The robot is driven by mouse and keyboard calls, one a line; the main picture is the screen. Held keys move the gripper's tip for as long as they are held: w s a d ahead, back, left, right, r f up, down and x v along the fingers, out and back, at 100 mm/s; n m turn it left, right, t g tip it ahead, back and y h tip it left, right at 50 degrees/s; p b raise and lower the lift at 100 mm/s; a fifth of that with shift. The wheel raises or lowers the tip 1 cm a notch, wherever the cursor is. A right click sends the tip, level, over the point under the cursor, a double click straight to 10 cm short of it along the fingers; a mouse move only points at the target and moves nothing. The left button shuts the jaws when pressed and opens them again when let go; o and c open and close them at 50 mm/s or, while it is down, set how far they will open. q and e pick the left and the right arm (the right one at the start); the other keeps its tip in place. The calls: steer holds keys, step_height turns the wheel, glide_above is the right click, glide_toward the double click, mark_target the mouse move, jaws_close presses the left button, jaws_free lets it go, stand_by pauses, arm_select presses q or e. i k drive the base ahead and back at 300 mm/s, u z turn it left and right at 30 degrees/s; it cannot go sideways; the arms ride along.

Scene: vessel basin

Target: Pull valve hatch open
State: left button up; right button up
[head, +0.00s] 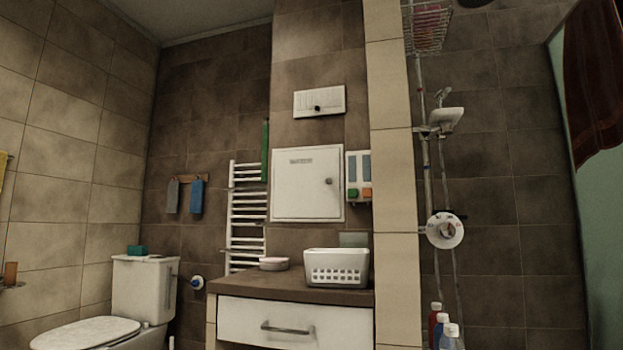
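A white square hatch (300,184) is set in the tiled wall in the middle of the head view, above the counter. Its door looks closed flush in its frame. A small dark knob (328,181) sits near its right edge, and a small label shows near its top. Neither of my grippers is in view.
A brown counter (290,289) with a white basket (337,268) and a pinkish dish (273,264) stands below the hatch. A dispenser (358,178) hangs close to its right, a white towel radiator (247,210) to its left. A toilet (140,300) stands left.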

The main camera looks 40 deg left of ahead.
mark_target(306, 182)
steer(key=u, duration=0.8)
steer(key=i, duration=0.2)
